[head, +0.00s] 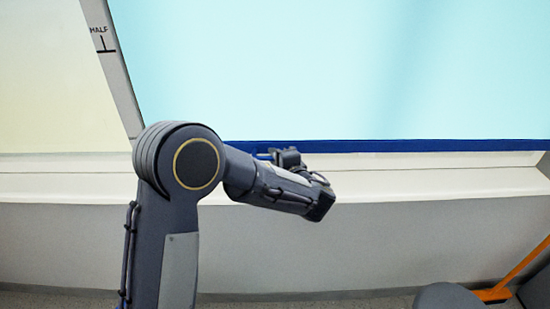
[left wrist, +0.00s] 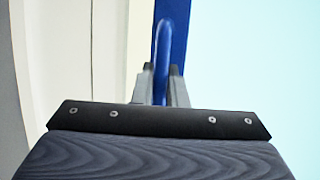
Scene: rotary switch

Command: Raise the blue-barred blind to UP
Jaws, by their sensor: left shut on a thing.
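The blind's blue bar (head: 430,145) runs level along the lower edge of a pale blue expanse (head: 330,70), just above a white sill. My left gripper (head: 274,156) is at the bar's left part, coming from below. In the left wrist view, its two grey fingers (left wrist: 160,88) are shut on a rounded blue handle (left wrist: 162,50) that stands out from the bar (left wrist: 180,22). The fingertips are small and partly hidden in the head view. A HALF mark (head: 101,37) is on the frame post at upper left, well above the bar. My right gripper is not in view.
The white sill (head: 430,182) and a pale wall (head: 380,235) lie below the bar. An orange object (head: 520,265) with a long slanted shaft stands on the floor at lower right. A cream wall (head: 45,95) is left of the post.

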